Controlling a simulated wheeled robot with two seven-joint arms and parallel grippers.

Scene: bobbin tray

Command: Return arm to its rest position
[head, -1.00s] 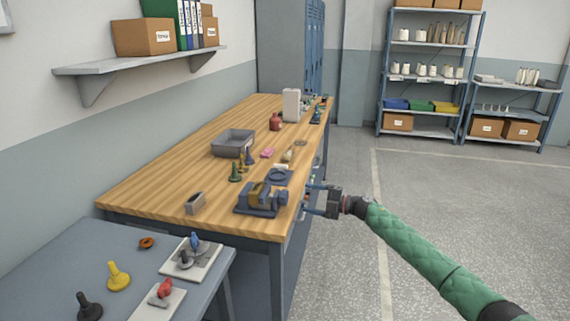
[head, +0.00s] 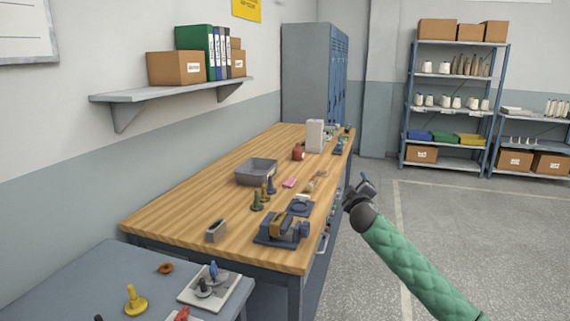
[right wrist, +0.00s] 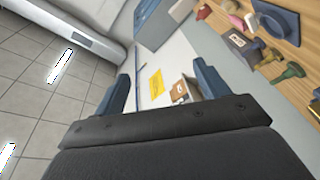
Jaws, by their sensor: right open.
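My right arm, in a green quilted sleeve, comes in from the lower right of the head view. Its gripper (head: 366,184) is in the air just right of the wooden workbench's edge, apart from everything. In the right wrist view its two blue fingers (right wrist: 160,88) are spread wide with nothing held between them. My left gripper does not show in any view.
The wooden workbench (head: 180,205) bears a grey tray (head: 256,178), several bobbin-like pieces and a blue-based device (head: 282,230). A grey-blue table (head: 90,285) stands at the front left. The floor (head: 470,240) right of the bench is clear.

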